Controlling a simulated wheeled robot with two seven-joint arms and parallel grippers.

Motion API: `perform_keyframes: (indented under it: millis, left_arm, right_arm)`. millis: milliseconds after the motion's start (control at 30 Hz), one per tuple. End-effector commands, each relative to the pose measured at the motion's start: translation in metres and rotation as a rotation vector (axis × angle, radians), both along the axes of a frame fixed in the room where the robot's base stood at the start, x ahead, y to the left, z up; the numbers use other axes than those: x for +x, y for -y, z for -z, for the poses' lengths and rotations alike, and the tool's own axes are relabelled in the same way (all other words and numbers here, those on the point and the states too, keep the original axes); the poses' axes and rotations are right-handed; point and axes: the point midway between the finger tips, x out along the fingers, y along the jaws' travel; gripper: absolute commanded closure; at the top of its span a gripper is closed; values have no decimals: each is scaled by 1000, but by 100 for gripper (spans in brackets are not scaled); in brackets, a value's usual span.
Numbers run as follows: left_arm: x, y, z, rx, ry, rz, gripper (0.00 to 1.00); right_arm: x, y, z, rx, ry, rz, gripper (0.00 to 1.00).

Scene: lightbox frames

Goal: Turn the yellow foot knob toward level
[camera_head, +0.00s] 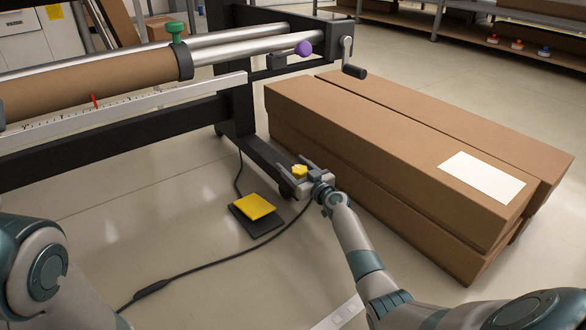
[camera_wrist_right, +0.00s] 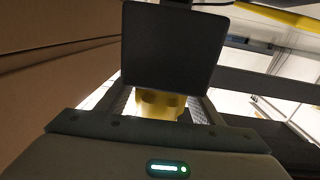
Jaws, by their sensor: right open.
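The yellow foot knob (camera_head: 299,171) sits at the front end of the machine's black foot bar (camera_head: 268,155), low near the floor. My right gripper (camera_head: 296,168) is at the knob, its open fingers on either side of it. In the right wrist view the yellow knob (camera_wrist_right: 160,105) shows between the fingers, partly hidden by a dark square plate (camera_wrist_right: 174,45). I cannot tell whether the fingers touch the knob. My left arm shows at the lower left in the head view, but its gripper is out of view.
Long cardboard boxes (camera_head: 385,150) lie close to the right of my right gripper. A yellow-topped pedal (camera_head: 254,206) and black cable (camera_head: 215,268) lie on the floor to its left.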

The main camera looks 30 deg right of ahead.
Motion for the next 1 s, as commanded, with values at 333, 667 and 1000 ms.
perform_keyframes:
  millis: [333, 667, 1000]
  left_arm:
    - [1, 0, 0, -2, -2, 1, 40]
    - [1, 0, 0, -1, -4, 2, 40]
    - [0, 1, -12, 6, -1, 21, 40]
  right_arm:
    - [1, 0, 0, 0, -1, 0, 49]
    - [1, 0, 0, 0, -1, 2, 81]
    - [1, 2, -3, 1, -1, 69, 81]
